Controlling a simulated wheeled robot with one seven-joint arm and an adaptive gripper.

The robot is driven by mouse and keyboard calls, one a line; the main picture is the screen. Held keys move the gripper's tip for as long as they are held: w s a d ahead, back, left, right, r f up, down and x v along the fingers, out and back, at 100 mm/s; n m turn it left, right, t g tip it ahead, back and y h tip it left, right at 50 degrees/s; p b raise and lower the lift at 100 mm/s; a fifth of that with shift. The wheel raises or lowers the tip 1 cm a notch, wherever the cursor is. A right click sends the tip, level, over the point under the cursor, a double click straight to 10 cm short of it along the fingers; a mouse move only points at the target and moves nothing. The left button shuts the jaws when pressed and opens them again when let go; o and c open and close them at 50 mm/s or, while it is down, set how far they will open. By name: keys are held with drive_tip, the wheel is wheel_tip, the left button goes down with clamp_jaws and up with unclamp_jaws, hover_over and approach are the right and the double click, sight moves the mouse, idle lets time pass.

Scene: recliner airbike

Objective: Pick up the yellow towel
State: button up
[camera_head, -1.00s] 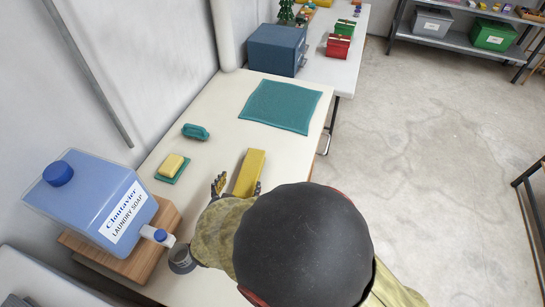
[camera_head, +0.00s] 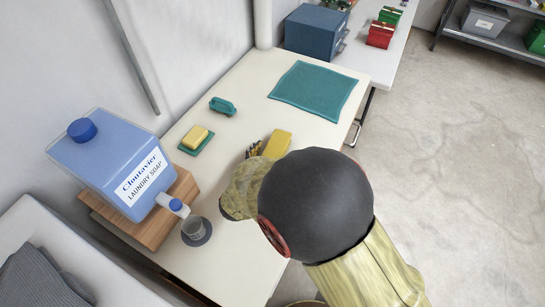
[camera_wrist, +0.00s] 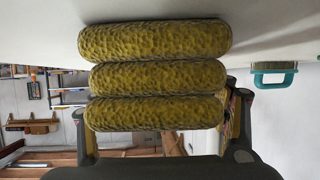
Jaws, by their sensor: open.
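The yellow towel (camera_head: 279,143) lies folded on the white table, partly hidden behind my arm in the head view. In the wrist view the towel (camera_wrist: 155,78) fills the middle as three stacked, textured yellow folds. My gripper (camera_wrist: 160,108) is open, with one dark finger at the left and one at the right of the towel's lower folds. It is not closed on the towel. In the head view only a bit of the gripper (camera_head: 254,149) shows, at the towel's left side.
A blue laundry soap jug (camera_head: 115,165) stands on a wooden block (camera_head: 150,222), with a grey cup (camera_head: 193,228) below its spout. A yellow soap bar (camera_head: 196,137), a teal brush (camera_head: 222,106) and a teal cloth (camera_head: 314,91) lie on the table.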

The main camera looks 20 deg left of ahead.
drive_tip(key=shift+c, duration=0.4)
drive_tip(key=c, duration=1.4)
